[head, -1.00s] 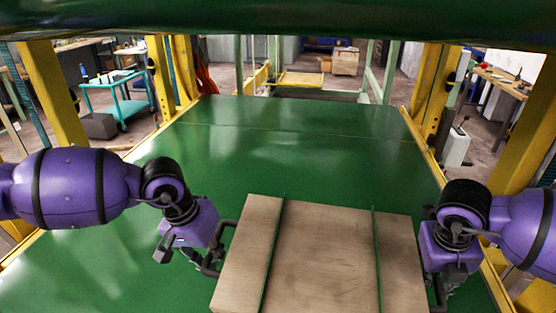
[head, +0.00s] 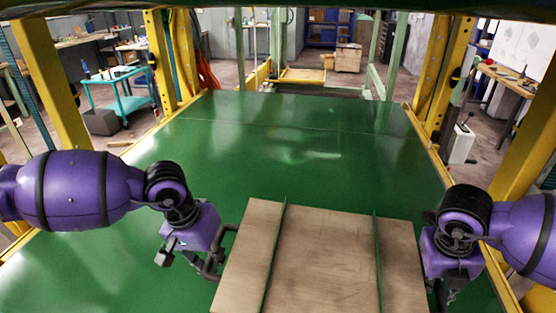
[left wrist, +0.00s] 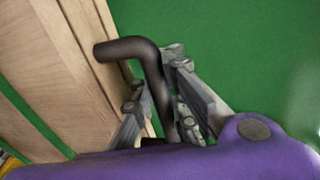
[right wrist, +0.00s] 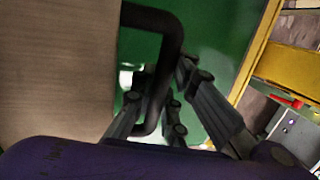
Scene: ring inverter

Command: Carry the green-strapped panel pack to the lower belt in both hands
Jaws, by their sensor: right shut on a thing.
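The panel pack (head: 325,255) is a flat wooden slab with two green straps (head: 379,260), low in the head view over a wide green surface, likely the belt (head: 260,150). Whether it touches that surface is unclear. My left gripper (head: 210,262) is at the pack's left side, with a dark bent handle (left wrist: 152,65) between its fingers (left wrist: 157,88); whether they grip it is unclear. My right gripper (head: 445,285) is at the right side, shut on the dark handle there (right wrist: 170,45). The pack's near edge is cut off by the frame.
Yellow posts (head: 50,80) and side rails (head: 440,160) flank the green surface. A dark green edge (head: 200,4) crosses the top of the head view. A teal cart (head: 120,90) stands beyond on the left. The green surface ahead of the pack is clear.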

